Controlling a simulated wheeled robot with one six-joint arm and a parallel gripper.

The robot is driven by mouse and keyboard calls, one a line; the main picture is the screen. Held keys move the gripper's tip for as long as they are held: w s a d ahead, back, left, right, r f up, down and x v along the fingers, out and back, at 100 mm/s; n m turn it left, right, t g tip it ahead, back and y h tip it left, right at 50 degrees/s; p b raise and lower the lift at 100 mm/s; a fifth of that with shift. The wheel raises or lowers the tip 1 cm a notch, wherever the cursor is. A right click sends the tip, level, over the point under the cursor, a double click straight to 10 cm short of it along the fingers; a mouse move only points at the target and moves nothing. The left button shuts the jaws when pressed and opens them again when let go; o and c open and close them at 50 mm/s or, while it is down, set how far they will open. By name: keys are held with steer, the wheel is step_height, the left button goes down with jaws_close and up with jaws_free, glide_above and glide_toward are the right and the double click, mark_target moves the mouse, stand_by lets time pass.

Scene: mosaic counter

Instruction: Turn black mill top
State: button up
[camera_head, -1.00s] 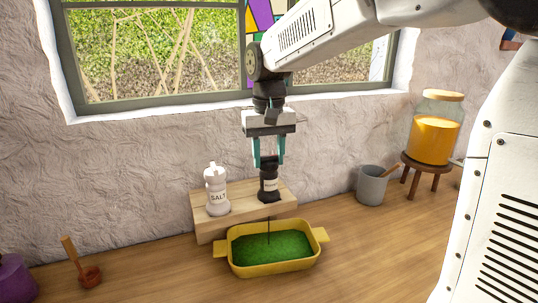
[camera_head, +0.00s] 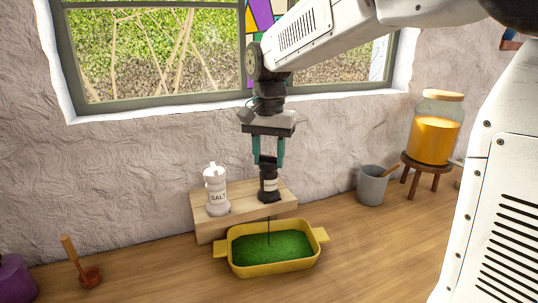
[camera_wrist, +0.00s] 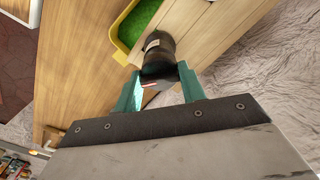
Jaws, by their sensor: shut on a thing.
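The black mill (camera_head: 269,184) stands upright on a wooden shelf block (camera_head: 236,222), with a pale label on its side. My gripper (camera_head: 268,162) points straight down over it, its teal fingers shut on the mill's top. In the wrist view the mill (camera_wrist: 158,53) sits between the fingertips (camera_wrist: 158,82), and a small red and white mark shows on its top. A thin dark stream or line runs below the mill to the green contents of a yellow dish (camera_head: 236,268).
A white salt mill (camera_head: 216,190) stands left of the black mill on the same block. A grey cup (camera_head: 371,187) and an orange-filled jar (camera_head: 434,130) on a stool stand to the right. A wooden-handled tool (camera_head: 88,275) and a purple pot (camera_head: 15,280) are at the left.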

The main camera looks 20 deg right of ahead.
stand_by(0.3)
steer(key=o, duration=1)
steer(key=shift+r, duration=3.95)
